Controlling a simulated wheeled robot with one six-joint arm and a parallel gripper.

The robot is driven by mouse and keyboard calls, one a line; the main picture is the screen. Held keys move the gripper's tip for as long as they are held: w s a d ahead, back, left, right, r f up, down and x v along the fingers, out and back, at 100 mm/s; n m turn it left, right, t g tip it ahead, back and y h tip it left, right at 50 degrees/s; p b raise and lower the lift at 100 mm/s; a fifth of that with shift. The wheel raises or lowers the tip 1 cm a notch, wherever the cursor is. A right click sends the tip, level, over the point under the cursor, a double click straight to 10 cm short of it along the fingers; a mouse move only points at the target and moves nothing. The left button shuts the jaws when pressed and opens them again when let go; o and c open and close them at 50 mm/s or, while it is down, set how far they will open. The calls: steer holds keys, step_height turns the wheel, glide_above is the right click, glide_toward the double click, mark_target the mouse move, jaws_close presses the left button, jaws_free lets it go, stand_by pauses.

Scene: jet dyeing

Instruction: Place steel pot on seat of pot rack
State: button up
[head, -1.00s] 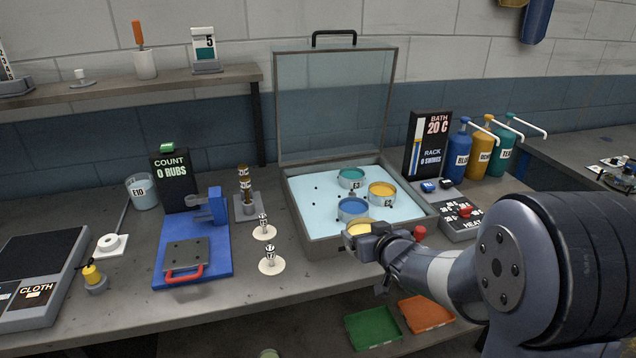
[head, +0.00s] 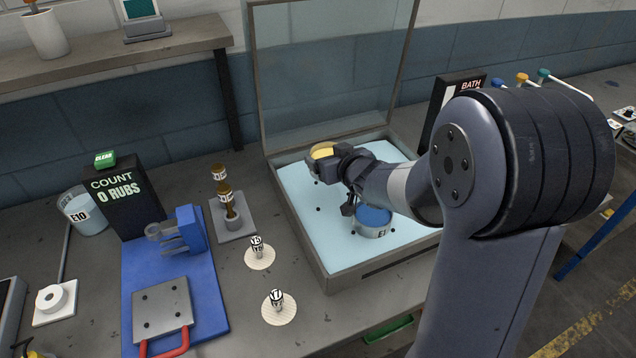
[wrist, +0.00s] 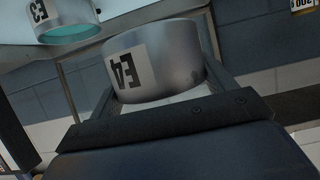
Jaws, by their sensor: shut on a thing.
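My gripper (head: 330,160) is shut on a steel pot (head: 322,150) with yellowish contents, held over the back left part of the open bath box. In the wrist view this pot (wrist: 160,62), labelled E4, sits tilted between the fingers. The light blue deck (head: 310,218) in the box has several small dark spots; I cannot make out a separate pot rack seat. A steel pot with blue contents (head: 372,222) stands on the deck, partly behind my arm. A pot labelled E3 (wrist: 62,20) shows at the top left of the wrist view.
The box's raised clear lid (head: 330,75) stands behind the held pot. To the left are two small stands on round discs (head: 278,305), a post with brown rings (head: 227,200) and a blue rub tester (head: 175,275). The deck's front left is clear.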

step_height(320, 180, down, 10)
steer(key=shift+w+r+b, duration=0.1)
steer(key=shift+w+b, duration=0.05)
steer(key=shift+b, duration=0.4)
steer(key=shift+f, duration=0.2)
steer(key=o, duration=1.3)
steer(key=shift+r, duration=0.25)
steer(key=shift+b+v, duration=0.55)
steer(key=shift+v, duration=3.2)
steer(key=shift+f, duration=0.1)
